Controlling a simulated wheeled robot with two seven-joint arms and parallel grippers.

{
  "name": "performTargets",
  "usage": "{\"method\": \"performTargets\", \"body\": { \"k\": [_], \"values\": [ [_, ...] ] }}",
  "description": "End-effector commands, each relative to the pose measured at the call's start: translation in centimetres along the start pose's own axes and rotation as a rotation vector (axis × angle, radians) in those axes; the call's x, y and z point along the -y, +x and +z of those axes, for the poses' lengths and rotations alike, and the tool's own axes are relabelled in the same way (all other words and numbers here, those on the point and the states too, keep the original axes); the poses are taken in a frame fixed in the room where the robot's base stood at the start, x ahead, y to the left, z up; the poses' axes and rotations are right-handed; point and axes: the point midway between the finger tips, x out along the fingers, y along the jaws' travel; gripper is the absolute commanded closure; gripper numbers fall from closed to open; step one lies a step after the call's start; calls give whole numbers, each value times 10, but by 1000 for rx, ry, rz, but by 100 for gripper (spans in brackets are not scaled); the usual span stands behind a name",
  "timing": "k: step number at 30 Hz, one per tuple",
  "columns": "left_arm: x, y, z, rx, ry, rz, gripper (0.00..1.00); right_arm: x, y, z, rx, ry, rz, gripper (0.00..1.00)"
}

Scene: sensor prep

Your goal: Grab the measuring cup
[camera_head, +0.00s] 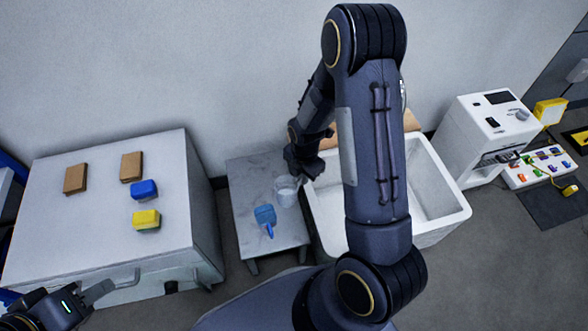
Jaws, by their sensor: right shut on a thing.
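A clear measuring cup (286,196) is at the right side of the low grey marble-look table (243,178). My right arm reaches down from above, and its gripper (299,179) is shut on the cup at its upper right edge. The fingertips are small and partly hidden by the wrist, so the exact grip point is hard to see. I cannot tell whether the cup touches the tabletop. My left gripper (98,292) is at the lower left, in front of the white cabinet. Its finger opening is not clear.
A blue item with a nozzle (265,216) stands close left of the cup. A white sink basin (437,172) is right of the table, partly behind my right arm. The white cabinet (97,222) at left bears brown blocks, a blue sponge (144,189) and a yellow sponge (146,219).

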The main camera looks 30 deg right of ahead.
Motion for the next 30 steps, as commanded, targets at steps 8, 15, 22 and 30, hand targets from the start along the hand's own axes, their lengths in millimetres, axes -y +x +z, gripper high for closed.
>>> {"method": "performTargets", "body": {
  "k": [8,15,22,30],
  "values": [
    [-4,-9,-4,0,0,0,64,27,-14,1,0,0,0,100],
    [-6,-12,-6,0,0,0,64,42,-20,1,0,1,0,100],
    [-6,-14,-7,0,0,0,64,49,-24,1,0,0,0,100],
    [-6,-14,-7,0,0,0,64,51,-24,1,0,0,0,100]
  ]
}}
